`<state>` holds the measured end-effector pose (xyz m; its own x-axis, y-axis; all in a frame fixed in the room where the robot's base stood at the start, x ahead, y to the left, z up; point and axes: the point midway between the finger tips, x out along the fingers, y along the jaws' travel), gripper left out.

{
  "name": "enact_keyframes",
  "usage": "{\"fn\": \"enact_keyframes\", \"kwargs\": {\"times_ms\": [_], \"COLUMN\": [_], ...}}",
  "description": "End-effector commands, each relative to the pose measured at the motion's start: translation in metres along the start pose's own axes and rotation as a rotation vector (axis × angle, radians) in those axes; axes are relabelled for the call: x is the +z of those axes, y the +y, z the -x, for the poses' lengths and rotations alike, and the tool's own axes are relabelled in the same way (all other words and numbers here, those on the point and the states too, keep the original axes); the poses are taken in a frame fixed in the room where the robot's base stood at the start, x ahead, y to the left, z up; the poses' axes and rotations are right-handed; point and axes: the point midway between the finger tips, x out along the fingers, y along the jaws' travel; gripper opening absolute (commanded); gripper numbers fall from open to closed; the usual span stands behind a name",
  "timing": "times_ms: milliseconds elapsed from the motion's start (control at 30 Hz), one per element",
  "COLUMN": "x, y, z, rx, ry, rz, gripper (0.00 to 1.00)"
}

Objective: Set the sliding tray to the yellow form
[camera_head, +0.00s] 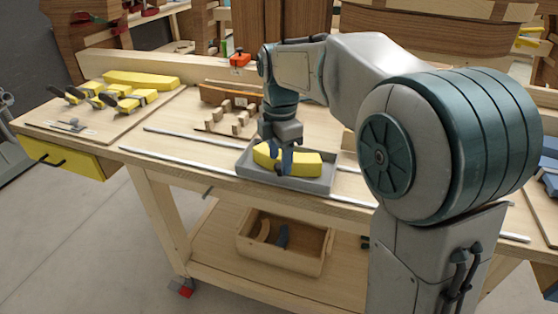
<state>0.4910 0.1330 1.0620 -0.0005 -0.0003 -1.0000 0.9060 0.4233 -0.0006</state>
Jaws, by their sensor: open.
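A grey sliding tray (318,184) sits on the workbench, on metal rails (205,143) that run along the top. A curved yellow piece (308,166) lies in it. My gripper (284,168) points down over the tray, open, with its fingers at the middle of the yellow piece. I cannot tell whether they touch it, and they hide part of it. At the left end of the bench, a yellow form (142,80) lies on a wooden board, with smaller yellow blocks (137,99) and dark clamps in front of it.
A curved brown wooden part (228,96) and pale notched blocks (232,118) stand behind the tray. A yellow drawer front (62,160) is at the bench's left end. A wooden box (285,244) sits on the lower shelf. The rails left of the tray are clear.

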Motion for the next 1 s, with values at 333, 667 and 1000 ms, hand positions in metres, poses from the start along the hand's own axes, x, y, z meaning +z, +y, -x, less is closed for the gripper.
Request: {"fn": "enact_keyframes", "kwargs": {"times_ms": [333,667,1000], "x": [0.000,0.000,0.001], "y": [0.000,0.000,0.011], "z": [-0.013,-0.013,-0.010], "rx": [0.001,0.001,0.001], "ry": [0.000,0.000,0.000], "rz": [0.000,0.000,-0.025], "gripper": [0.47,0.00,0.00]}}
